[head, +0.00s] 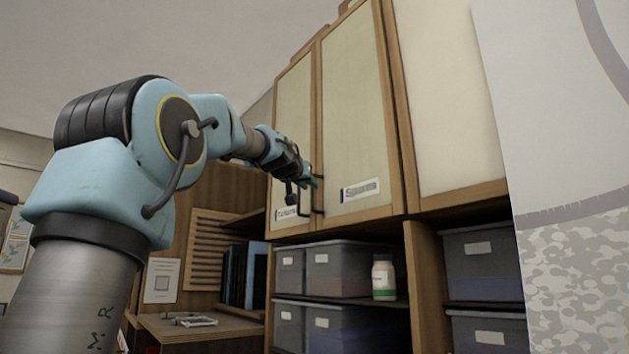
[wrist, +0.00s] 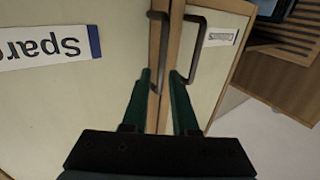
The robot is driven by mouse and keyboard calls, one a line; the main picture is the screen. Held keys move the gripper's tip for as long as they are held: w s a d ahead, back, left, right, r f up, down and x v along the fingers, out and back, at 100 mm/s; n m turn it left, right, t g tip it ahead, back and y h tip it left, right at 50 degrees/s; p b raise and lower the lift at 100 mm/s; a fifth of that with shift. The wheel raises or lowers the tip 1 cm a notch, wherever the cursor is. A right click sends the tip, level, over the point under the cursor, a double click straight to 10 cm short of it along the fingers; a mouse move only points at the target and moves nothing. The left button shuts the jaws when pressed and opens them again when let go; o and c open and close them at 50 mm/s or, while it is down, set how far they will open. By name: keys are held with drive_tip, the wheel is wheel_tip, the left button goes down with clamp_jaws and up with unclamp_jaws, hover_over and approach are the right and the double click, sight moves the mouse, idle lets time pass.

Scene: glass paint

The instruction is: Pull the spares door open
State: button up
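The spares door (head: 355,110) is a pale panel with a wooden frame and a "Spares" label (head: 360,190). It looks shut, flush with the neighbouring door (head: 292,120). In the wrist view the picture is inverted, and the label (wrist: 45,48) is at left. The spares door's dark bar handle (wrist: 157,45) runs down between my two green fingertips. My gripper (wrist: 160,75) is open, with a visible gap between the fingers; contact with the handle cannot be told. In the head view my gripper (head: 310,181) is at the door's lower left edge, partly covering the handle.
The neighbouring door's handle (wrist: 197,47) is close beside my right finger in the wrist view. Below the doors are grey bins (head: 340,268) and a white jar (head: 383,278) on a shelf. A white panel (head: 540,110) stands at right.

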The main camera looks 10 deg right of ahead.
sight(312, 188)
drive_tip(key=shift+p+x, duration=1.4)
drive_tip(key=shift+x, duration=1.05)
drive_tip(key=shift+a, duration=0.1)
clamp_jaws()
